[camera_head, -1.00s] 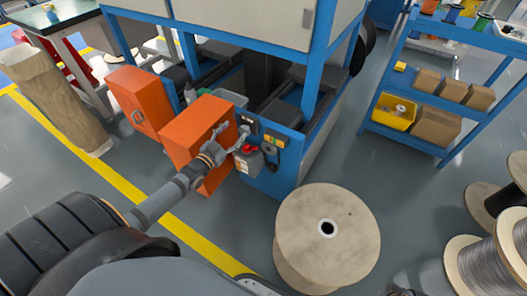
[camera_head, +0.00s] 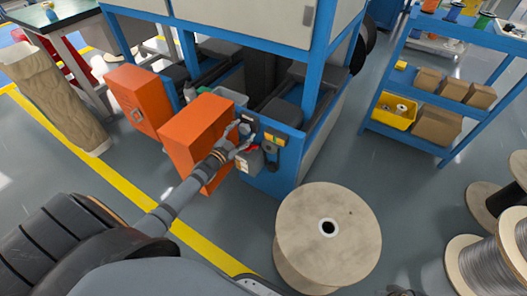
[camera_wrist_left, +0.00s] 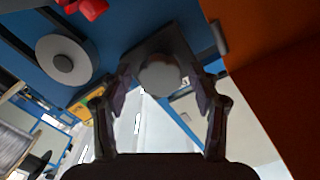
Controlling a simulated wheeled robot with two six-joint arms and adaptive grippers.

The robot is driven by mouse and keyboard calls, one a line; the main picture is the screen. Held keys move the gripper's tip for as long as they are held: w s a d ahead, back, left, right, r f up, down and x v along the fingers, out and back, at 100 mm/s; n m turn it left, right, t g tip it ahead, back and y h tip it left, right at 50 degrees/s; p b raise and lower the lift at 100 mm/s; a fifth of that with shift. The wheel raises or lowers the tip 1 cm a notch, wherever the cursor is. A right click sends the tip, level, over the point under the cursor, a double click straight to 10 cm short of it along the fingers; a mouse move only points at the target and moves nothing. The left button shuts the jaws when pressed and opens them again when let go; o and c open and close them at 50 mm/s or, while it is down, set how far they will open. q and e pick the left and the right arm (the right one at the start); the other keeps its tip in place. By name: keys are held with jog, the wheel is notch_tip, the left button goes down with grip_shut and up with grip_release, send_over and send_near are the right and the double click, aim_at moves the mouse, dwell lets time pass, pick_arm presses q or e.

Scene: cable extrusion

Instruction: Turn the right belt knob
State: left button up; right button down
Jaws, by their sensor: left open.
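My left gripper (camera_head: 241,136) is open at the blue machine's front panel, beside the orange door. In the left wrist view its two fingers (camera_wrist_left: 163,92) stand on either side of a round grey knob (camera_wrist_left: 160,76) on a dark square base. I cannot tell whether the fingers touch it. A second round grey knob or disc (camera_wrist_left: 66,60) sits on the blue panel to the left in that view. In the head view the fingers partly hide the knob area. I cannot tell from labels which knob is the right belt knob. My right gripper is not in view.
The orange door (camera_head: 198,135) stands close to my left wrist. A grey box (camera_head: 250,160) with a red part is just below the fingers. A wooden cable spool (camera_head: 328,262) stands on the floor in front. A blue shelf (camera_head: 440,105) is at the right.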

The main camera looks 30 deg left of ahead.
pick_arm(q)
jog(key=shift+f+n+b, duration=0.25)
jog(key=shift+n+b, duration=0.15)
jog(key=shift+n, duration=0.5)
jog(key=n+b, duration=0.3)
jog(key=n, duration=0.1)
jog(key=shift+n, duration=0.4)
jog(key=shift+s+r+n, duration=0.1)
jog(key=shift+s+n, duration=0.05)
jog(key=shift+n, duration=0.55)
jog(key=s+p, duration=0.6)
jog(key=s, duration=0.5)
jog(key=d+r+m+t+h+b, duration=0.1)
jog(key=d+r+b, duration=0.2)
jog(key=d+b, duration=0.55)
jog(key=s+d+r+t+y+b, duration=0.1)
jog(key=d+r+b, duration=0.2)
jog(key=d+r, duration=0.4)
jog(key=shift+s+r+m+t+y, duration=0.3)
jog(key=shift+s+r+t, duration=0.1)
jog(key=shift+r, duration=0.45)
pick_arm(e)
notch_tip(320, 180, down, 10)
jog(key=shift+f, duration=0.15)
